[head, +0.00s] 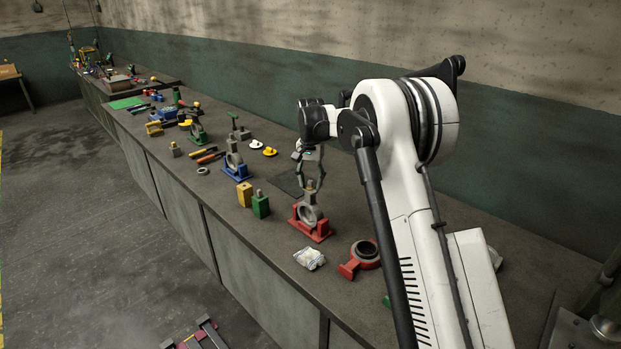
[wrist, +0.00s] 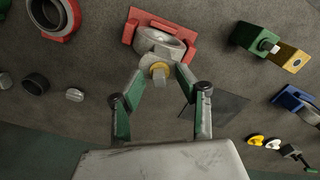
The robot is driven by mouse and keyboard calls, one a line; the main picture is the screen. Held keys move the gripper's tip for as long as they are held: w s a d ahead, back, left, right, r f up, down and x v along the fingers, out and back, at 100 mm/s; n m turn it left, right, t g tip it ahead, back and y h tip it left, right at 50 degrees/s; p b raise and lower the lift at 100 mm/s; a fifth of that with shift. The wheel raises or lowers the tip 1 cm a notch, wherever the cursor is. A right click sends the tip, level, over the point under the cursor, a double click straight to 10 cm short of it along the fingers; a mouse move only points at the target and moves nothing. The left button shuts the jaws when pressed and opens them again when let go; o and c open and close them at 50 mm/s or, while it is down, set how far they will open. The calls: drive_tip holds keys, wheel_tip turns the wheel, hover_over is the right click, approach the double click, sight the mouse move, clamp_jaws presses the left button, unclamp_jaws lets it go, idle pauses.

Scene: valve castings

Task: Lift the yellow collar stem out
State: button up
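The stem with the yellow collar (wrist: 159,72) stands in the top of a grey ring-shaped valve casting (wrist: 160,43). The casting also shows in the head view (head: 309,214), upright in a red cradle (head: 312,232) near the bench's front edge. My gripper (wrist: 161,68) is above the casting, fingers pointing down at it, with one finger on each side of the collar. The fingers look apart, with a gap between them and the collar. In the head view my gripper (head: 311,178) hangs over the stem, whose collar is too small to make out there.
A green block (head: 260,206) and a yellow block (head: 244,194) stand left of the cradle. A white crumpled cloth (head: 310,258) and a red ring-shaped part (head: 364,255) lie nearer the camera. A blue cradle (head: 236,171) holds another casting farther along. A dark mat (head: 287,183) lies behind.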

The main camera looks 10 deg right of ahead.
clamp_jaws()
drive_tip(key=shift+r, duration=0.1)
drive_tip(key=shift+r+p, duration=1.7)
drive_tip(key=shift+r, duration=3)
